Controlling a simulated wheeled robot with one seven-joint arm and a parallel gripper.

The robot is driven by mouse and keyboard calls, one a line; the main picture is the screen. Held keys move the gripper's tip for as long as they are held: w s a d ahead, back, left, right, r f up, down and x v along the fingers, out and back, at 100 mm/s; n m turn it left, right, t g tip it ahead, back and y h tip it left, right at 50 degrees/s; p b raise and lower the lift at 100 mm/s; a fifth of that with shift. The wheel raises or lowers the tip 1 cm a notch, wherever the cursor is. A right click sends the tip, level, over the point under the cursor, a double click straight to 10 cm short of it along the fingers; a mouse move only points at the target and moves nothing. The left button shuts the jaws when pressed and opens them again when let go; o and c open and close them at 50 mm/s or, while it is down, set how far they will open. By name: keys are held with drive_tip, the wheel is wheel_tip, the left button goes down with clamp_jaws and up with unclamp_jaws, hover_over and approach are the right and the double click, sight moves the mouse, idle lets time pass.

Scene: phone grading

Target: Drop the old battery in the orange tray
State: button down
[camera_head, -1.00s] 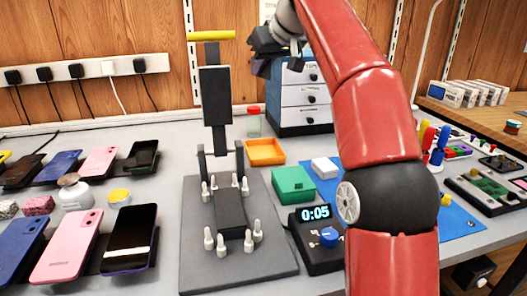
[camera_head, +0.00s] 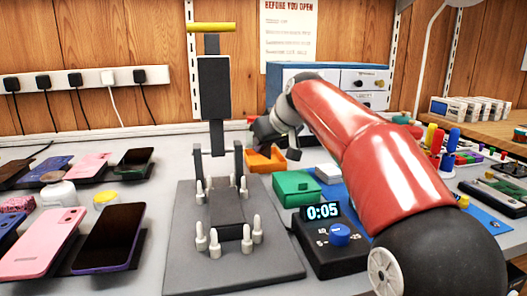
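The orange tray (camera_head: 263,168) stands on the bench behind the grey press plate, right of the upright stand. My gripper (camera_head: 265,146) is dark and small in the view. It is low over the tray and covers part of its back and inside. I cannot make out its fingers clearly, nor whether they touch the tray. No old battery can be made out, in the gripper or in the tray.
A press stand (camera_head: 214,95) with a yellow handle rises left of the tray. A green box (camera_head: 297,188) and a timer (camera_head: 331,236) reading 0:05 stand nearer, beside my red arm. Phones (camera_head: 109,238) lie at left. A drawer cabinet (camera_head: 362,79) stands behind.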

drive_tip(key=shift+f, duration=0.2)
drive_tip(key=shift+f+b, duration=0.45)
drive_tip(key=shift+f, duration=0.05)
drive_tip(key=c, duration=1.6)
unclamp_jaws()
drive_tip(key=shift+c, duration=0.2)
drive_tip(key=shift+r, duration=0.1)
drive_tip(key=shift+r+p, duration=0.3)
drive_tip(key=shift+p, duration=0.05)
drive_tip(key=p+v, duration=0.1)
drive_tip(key=v, duration=1.1)
drive_tip(key=shift+r+p, duration=0.2)
drive_tip(key=shift+p, duration=0.15)
